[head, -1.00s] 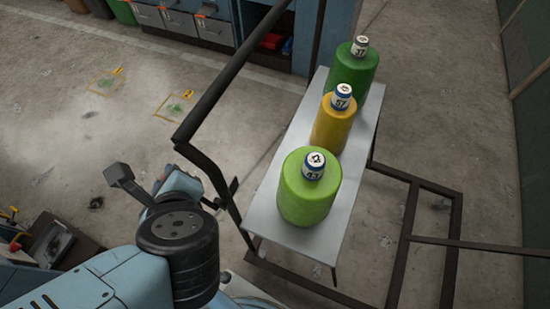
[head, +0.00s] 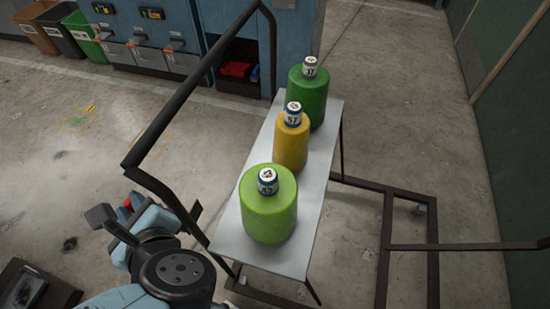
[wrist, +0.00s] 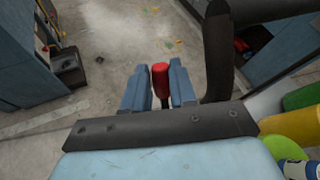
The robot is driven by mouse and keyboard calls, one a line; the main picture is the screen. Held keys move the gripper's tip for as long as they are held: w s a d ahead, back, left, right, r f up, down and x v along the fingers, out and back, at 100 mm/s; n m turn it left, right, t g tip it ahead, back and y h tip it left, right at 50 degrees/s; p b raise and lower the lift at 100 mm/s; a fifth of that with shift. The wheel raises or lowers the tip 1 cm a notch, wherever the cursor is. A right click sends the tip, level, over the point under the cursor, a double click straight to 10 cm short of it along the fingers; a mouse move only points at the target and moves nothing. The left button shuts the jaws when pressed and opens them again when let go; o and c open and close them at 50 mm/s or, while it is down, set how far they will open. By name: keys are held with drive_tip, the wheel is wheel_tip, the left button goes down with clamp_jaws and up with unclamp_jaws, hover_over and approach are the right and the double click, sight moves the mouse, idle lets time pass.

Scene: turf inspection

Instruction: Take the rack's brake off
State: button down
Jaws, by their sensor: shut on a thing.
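The rack (head: 160,128) has a dark tubular push handle, a dark low frame and a pale shelf (head: 310,225). A red grip (wrist: 160,78), apparently the brake lever's, stands between my gripper's two blue fingers in the wrist view. My gripper (wrist: 159,84) is shut on it, beside the dark handle tube. In the head view a small red patch (head: 126,214) shows by my wrist at the rack's left end; my arm hides most of the gripper. How the lever joins the rack is hidden.
A light green canister (head: 268,212), a yellow canister (head: 289,150) and a dark green canister (head: 305,98) stand upright on the shelf. Blue cabinets (head: 150,50) and bins (head: 80,40) line the back. Floor left of the rack is mostly clear.

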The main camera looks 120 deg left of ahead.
drive_tip(key=c, duration=1.2)
unclamp_jaws()
drive_tip(key=shift+w+a+f, duration=0.2)
drive_tip(key=shift+w+a, duration=0.05)
drive_tip(key=shift+w, duration=0.1)
drive_tip(key=o, duration=0.3)
drive_tip(key=shift+s+d, duration=0.1)
drive_tip(key=shift+r, duration=0.1)
drive_tip(key=shift+s+d, duration=0.1)
drive_tip(key=v, duration=0.7)
drive_tip(key=shift+w, duration=0.25)
drive_tip(key=shift+d, duration=0.15)
